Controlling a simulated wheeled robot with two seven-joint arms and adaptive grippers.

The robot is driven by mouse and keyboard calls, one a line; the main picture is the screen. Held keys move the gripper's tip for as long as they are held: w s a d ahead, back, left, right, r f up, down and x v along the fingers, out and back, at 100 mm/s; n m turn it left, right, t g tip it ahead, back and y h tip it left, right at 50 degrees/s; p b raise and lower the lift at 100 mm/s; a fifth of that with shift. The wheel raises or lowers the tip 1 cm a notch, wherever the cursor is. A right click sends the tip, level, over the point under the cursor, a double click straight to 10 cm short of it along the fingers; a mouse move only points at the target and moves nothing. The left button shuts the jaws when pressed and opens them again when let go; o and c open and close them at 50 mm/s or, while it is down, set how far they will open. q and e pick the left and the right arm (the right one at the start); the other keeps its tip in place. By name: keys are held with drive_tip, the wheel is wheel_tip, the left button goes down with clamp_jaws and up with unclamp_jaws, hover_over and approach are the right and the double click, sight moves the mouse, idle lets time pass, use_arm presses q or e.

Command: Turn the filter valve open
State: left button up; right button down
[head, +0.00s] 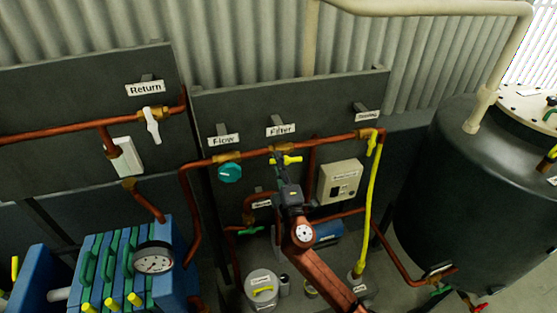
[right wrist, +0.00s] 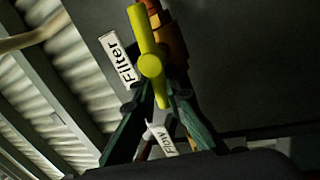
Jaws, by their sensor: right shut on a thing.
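The filter valve has a yellow lever handle (head: 292,160) on the copper pipe, just below the white "Filter" label (head: 281,129). In the head view the lever looks roughly level, about in line with the pipe. My right gripper (head: 279,163) reaches up from below and is shut on the handle. In the right wrist view the yellow handle (right wrist: 148,45) runs lengthwise with its round hub between the dark green fingers (right wrist: 162,88). The fingers and wrist hide part of the valve. My left gripper is not in view.
A teal round knob (head: 230,172) sits left under the "Flow" label (head: 223,140). A yellow-handled dosing valve (head: 373,143) with a yellow hose is right. A grey control box (head: 340,181) and copper pipes are close to my wrist. A large dark tank (head: 460,180) stands right.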

drive_tip(key=shift+f+n+y, duration=0.25)
drive_tip(key=shift+n+y, duration=0.05)
drive_tip(key=shift+n, duration=0.8)
drive_tip(key=shift+a, duration=0.1)
drive_tip(key=c, duration=2)
unclamp_jaws()
drive_tip(key=shift+o, duration=0.2)
drive_tip(key=v, duration=1.2)
drive_tip(key=shift+r, duration=0.1)
